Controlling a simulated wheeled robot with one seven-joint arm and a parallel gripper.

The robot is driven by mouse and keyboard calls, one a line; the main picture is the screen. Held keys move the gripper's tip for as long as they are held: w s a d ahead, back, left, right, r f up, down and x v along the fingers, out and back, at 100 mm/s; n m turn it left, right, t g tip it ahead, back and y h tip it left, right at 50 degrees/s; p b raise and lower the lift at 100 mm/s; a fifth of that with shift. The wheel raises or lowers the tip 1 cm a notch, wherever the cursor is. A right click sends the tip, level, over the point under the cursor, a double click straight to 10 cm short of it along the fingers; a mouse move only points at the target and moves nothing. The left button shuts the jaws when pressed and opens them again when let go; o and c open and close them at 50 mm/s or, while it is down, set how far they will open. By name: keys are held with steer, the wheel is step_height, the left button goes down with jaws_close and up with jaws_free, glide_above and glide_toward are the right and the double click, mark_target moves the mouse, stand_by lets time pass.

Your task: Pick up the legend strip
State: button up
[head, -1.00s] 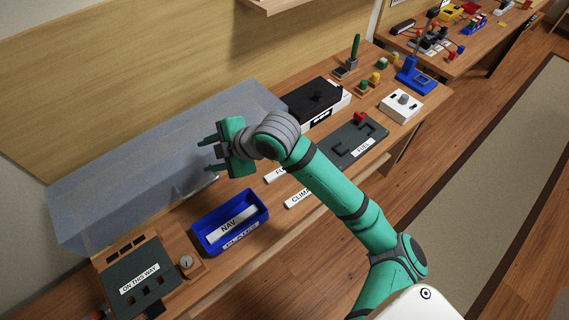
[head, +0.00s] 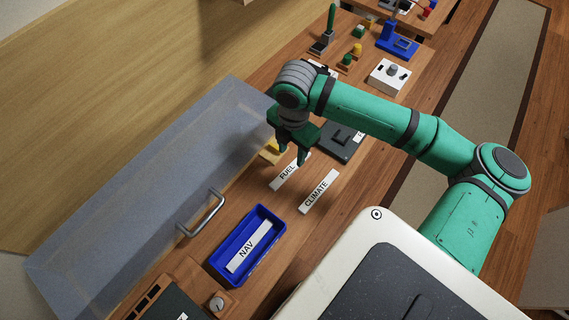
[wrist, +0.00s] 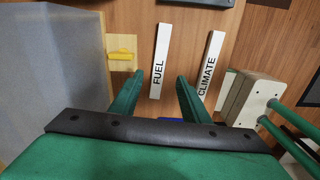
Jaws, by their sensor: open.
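The white FUEL legend strip (head: 285,175) lies flat on the bench; in the wrist view the FUEL strip (wrist: 160,60) runs up the middle. The white CLIMATE strip (head: 319,192) lies beside it on the right; the wrist view shows the CLIMATE strip (wrist: 209,65) too. A third strip, NAV (head: 247,247), lies in the blue bin (head: 228,245). My gripper (head: 292,155) points down by the far end of the FUEL strip, open and empty. In the wrist view, the fingertips of my gripper (wrist: 157,77) appear on either side of the FUEL strip; its height above it is hard to tell.
A translucent case (head: 150,200) with a metal handle (head: 203,213) stands left of the strips. A yellow switch on a wooden base (wrist: 121,55) is close to the left finger. A dark panel (head: 343,141) lies beyond the strips. Bare bench separates the strips from the bin.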

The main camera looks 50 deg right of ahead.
mark_target(291, 168)
steer(key=f, duration=0.3)
steer(key=shift+s+d+f, duration=0.1)
steer(key=shift+s+f, duration=0.1)
steer(key=shift+s, duration=0.2)
steer(key=shift+w+f, duration=0.25)
steer(key=shift+f, duration=1.05)
steer(key=shift+w+f, duration=0.2)
steer(key=shift+f, duration=1.05)
jaws_close()
